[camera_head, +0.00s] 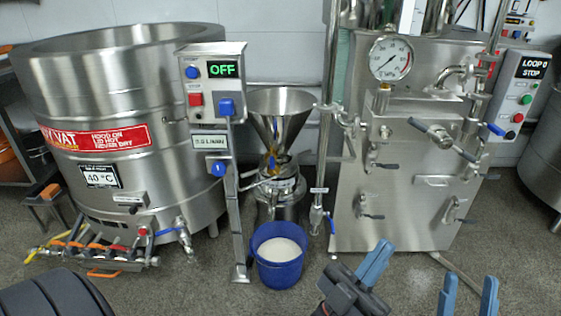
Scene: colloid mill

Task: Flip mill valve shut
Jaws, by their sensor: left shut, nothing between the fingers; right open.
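The colloid mill stands mid-picture, with a steel funnel hopper (280,118) above a round steel body (281,206). A small blue lever (272,166) shows at the neck under the hopper; its exact angle is too small to tell. A thin handle or spout sticks out to the left of the mill's body. Another blue lever (331,223) hangs on the vertical pipe to the right of the mill. My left gripper (382,246) is shut and empty, low in front of the steel machine. My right gripper (469,281) is open and empty at the bottom right. Both are well apart from the mill.
A blue bucket (279,273) of white liquid stands on the floor before the mill. A control post (212,85) reading OFF stands to its left, beside a large vat (110,90). A steel machine (400,200) with a gauge is on the right.

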